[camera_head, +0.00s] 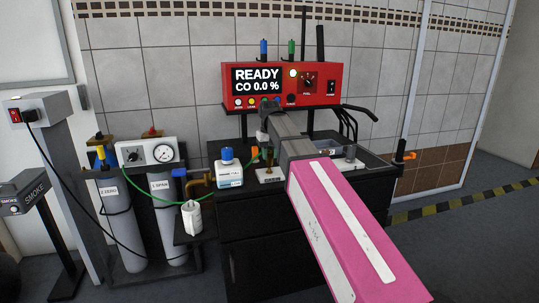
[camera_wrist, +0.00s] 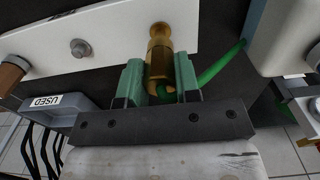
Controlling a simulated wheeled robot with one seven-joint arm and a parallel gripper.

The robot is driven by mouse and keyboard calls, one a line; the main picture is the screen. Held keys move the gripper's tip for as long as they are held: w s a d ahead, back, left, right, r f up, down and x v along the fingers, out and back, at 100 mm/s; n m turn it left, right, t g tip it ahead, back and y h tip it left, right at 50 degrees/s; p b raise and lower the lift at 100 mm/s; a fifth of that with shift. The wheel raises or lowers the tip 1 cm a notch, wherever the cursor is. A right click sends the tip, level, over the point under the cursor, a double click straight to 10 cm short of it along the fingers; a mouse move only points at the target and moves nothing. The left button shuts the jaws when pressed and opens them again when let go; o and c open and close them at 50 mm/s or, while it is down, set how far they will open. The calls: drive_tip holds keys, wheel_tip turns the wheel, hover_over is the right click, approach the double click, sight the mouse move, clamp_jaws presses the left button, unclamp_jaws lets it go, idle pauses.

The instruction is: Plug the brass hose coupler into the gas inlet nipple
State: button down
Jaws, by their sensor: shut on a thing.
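My gripper (camera_wrist: 158,80) has two green fingers shut on the brass hose coupler (camera_wrist: 158,52) in the wrist view. The coupler stands up between the fingers, and a green hose (camera_wrist: 222,64) shows at its lower end and runs right. A white plate (camera_wrist: 115,32) with a grey bolt lies behind the coupler; I cannot tell whether they touch. I cannot make out the gas inlet nipple for certain in either view.
A red analyser (camera_head: 292,84) reading "READY CO 0.0 %" stands at the back. A white bottle with a blue cap (camera_head: 228,170) stands left of my arm. Gas cylinders (camera_head: 118,215) stand further left. A grey bin marked "USED" (camera_wrist: 82,101) is at left in the wrist view.

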sight(270, 152)
drive_tip(key=shift+f, duration=1.45)
idle(0.4)
drive_tip(key=c, duration=0.8)
unclamp_jaws()
drive_tip(key=shift+o, duration=0.2)
wheel_tip(270, 152, up, 11)
drive_tip(key=shift+f, duration=0.1)
